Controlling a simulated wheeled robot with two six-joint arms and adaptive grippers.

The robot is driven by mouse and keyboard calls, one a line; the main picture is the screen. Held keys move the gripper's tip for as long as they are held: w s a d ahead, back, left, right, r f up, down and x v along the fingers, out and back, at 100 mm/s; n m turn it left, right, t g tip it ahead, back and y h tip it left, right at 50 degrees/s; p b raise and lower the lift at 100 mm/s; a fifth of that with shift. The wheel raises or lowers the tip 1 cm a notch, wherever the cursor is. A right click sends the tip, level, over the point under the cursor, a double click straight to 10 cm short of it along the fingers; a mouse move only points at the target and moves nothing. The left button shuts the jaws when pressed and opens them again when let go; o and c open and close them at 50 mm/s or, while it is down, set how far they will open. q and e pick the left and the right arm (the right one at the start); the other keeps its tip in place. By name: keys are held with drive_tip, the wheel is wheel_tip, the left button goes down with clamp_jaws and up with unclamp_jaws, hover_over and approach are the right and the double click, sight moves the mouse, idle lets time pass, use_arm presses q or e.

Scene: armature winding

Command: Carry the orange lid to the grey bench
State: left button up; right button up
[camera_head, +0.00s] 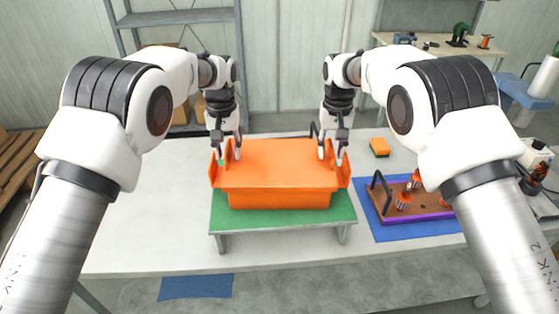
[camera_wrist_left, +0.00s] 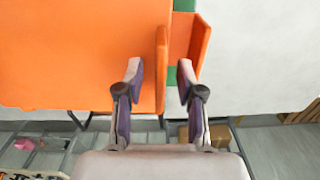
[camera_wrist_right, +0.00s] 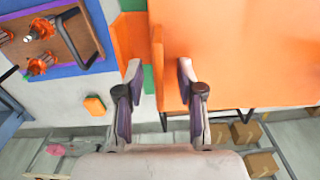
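The orange lid (camera_head: 277,160) is a flat plate with upright side flanges, resting on an orange box (camera_head: 280,198) on a green-topped stand. The stand is on the pale grey bench (camera_head: 140,222). My left gripper (camera_head: 227,152) is at the lid's left end; in the left wrist view its fingers (camera_wrist_left: 160,68) are apart, with an upright orange flange (camera_wrist_left: 161,70) between them. My right gripper (camera_head: 334,152) is at the right end; in the right wrist view its fingers (camera_wrist_right: 159,68) are apart around the other flange (camera_wrist_right: 157,65). Contact with either flange is not visible.
The green stand (camera_head: 285,219) has little room beyond the box. A brown tray (camera_head: 420,207) with orange-and-metal parts lies on a blue mat right of it. An orange-and-green block (camera_head: 379,147) is behind the mat. The bench is clear at left.

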use_arm(q)
clamp_jaws()
use_arm(e)
clamp_jaws()
